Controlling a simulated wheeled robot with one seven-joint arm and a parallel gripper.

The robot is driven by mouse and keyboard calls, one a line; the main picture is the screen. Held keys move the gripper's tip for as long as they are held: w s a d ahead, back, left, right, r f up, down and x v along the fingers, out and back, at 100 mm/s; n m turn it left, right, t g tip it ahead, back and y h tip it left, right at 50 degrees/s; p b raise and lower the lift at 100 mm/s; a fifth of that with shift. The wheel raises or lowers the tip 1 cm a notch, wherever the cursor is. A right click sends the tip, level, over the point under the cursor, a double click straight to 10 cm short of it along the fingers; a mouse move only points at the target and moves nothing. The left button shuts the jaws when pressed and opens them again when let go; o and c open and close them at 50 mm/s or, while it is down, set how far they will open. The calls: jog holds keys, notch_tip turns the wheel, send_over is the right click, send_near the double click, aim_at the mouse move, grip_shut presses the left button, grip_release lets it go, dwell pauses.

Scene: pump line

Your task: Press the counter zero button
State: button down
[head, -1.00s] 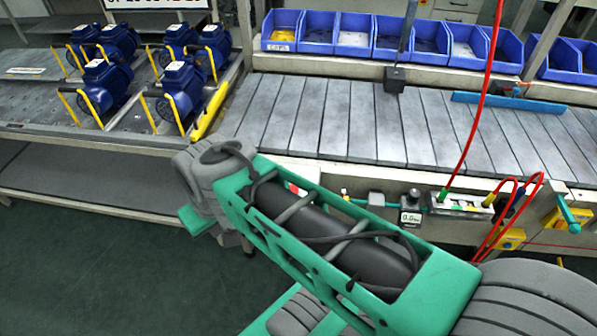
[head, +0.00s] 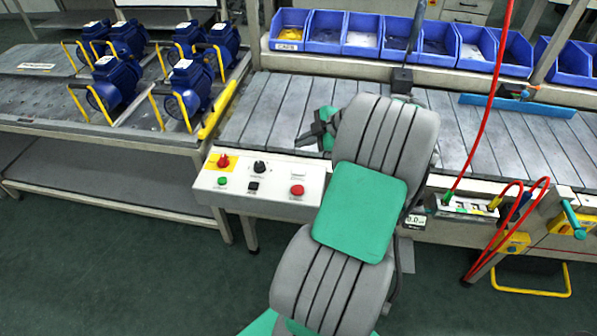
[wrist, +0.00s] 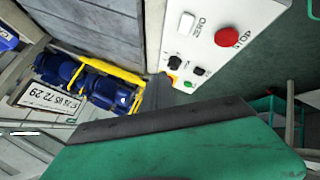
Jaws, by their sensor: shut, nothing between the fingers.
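In the head view the white button is hard to make out against the panel. My gripper (head: 304,139) is over the conveyor slats, just behind the panel, apart from the buttons. In the wrist view its dark tip (wrist: 157,94) shows past the green housing. It is shut and holds nothing.
The panel also carries a yellow-backed red knob (head: 223,162), a green button (head: 222,181) and black controls (head: 260,167). Blue pumps (head: 188,88) stand on the left bench. Blue bins (head: 405,32) line the back. A red hose (head: 484,110) hangs at right.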

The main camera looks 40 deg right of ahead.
jog(key=b, duration=0.4)
send_over(302, 172)
notch_tip(302, 172, down, 8)
jog(key=shift+s+a+r, duration=0.1)
jog(key=shift+f+b, duration=0.4)
jog(key=shift+f, duration=0.05)
dwell(1.6)
jog(key=shift+f+b, duration=0.45)
jog(key=shift+b, duration=0.3)
jog(key=shift+f+b, duration=0.45)
jog(key=shift+b, duration=0.05)
dwell(0.4)
jog(key=shift+r, duration=0.9)
jog(key=shift+r+p, duration=0.1)
jog(key=shift+p, duration=0.2)
